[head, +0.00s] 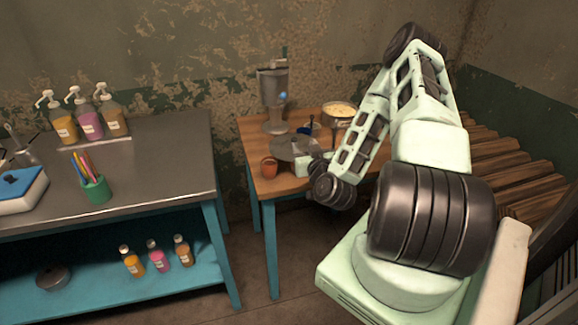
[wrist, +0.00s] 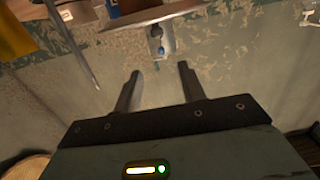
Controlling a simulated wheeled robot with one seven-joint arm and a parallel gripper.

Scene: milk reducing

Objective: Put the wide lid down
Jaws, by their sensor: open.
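A wide grey round disc, which looks like the wide lid (head: 293,147), lies level at the wooden table's middle in the head view. I cannot tell whether it rests fully on the tabletop. My gripper (wrist: 160,82) is open in the wrist view, with nothing between its two fingers. In the head view my wrist is at the lid's near right side, and the fingertips are hard to make out. The lid is not clearly seen in the wrist view.
A tall metal appliance (head: 273,98) stands behind the lid. A pot (head: 338,113) with pale yellow contents is at the back right. A metal-topped workbench (head: 160,165) stands to the left.

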